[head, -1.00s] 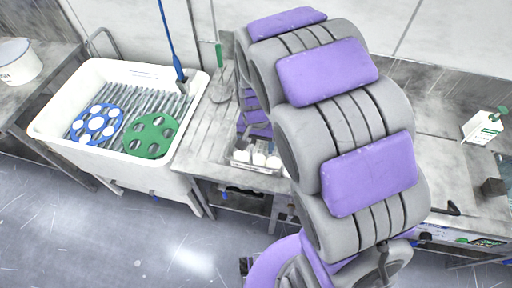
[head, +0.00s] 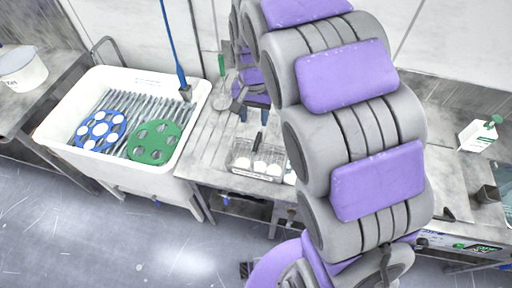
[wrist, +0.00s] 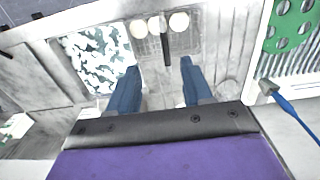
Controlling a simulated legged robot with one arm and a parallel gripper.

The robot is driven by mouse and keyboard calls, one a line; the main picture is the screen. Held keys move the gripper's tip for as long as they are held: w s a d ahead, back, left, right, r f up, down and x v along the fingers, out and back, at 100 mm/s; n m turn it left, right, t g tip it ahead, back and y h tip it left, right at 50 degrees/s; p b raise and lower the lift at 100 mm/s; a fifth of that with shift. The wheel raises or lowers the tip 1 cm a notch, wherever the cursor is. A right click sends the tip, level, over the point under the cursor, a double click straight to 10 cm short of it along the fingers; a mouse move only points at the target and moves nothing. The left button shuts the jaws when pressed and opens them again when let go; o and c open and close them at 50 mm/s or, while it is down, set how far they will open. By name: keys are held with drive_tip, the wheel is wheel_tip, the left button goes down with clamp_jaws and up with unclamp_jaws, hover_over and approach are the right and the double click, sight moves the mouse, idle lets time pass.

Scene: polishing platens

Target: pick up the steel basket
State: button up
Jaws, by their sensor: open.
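The steel basket (head: 256,174) is a small wire tray on the steel bench, with white round pieces in it and a dark upright handle (head: 258,143). In the wrist view the basket (wrist: 150,47) lies ahead of the fingers, its dark handle (wrist: 165,42) between their lines. My gripper (head: 255,116) is open and empty, behind the basket in the head view. Its two blue fingers (wrist: 160,66) are spread apart and do not appear to touch the basket or handle. The basket's right end is close to my arm in the head view.
A white sink (head: 75,150) at left holds a blue disc (head: 101,130) and a green disc (head: 153,142). A blue-handled brush (head: 184,92) leans in its corner. A white bottle (head: 476,135) stands at right. A speckled pale patch (wrist: 100,55) lies left of the basket.

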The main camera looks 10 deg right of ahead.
drive_tip(key=w, duration=0.1)
drive_tip(key=w+f, duration=0.1)
drive_tip(key=w, duration=0.1)
drive_tip(key=w+f+p, duration=0.1)
drive_tip(key=shift+w+d+f, duration=0.2)
drive_tip(key=shift+w+d, duration=0.15)
drive_tip(key=shift+d, duration=0.05)
drive_tip(key=shift+c, duration=0.3)
approach(257, 141)
wheel_tip(257, 141, down, 6)
drive_tip(key=shift+w+a+r+b, duration=0.1)
drive_tip(key=shift+w+a+b, duration=0.05)
drive_tip(key=shift+b, duration=0.3)
wheel_tip(257, 141, down, 5)
drive_tip(key=shift+f+b, duration=0.15)
drive_tip(key=shift+b, duration=0.15)
drive_tip(key=shift+s, duration=0.25)
clamp_jaws()
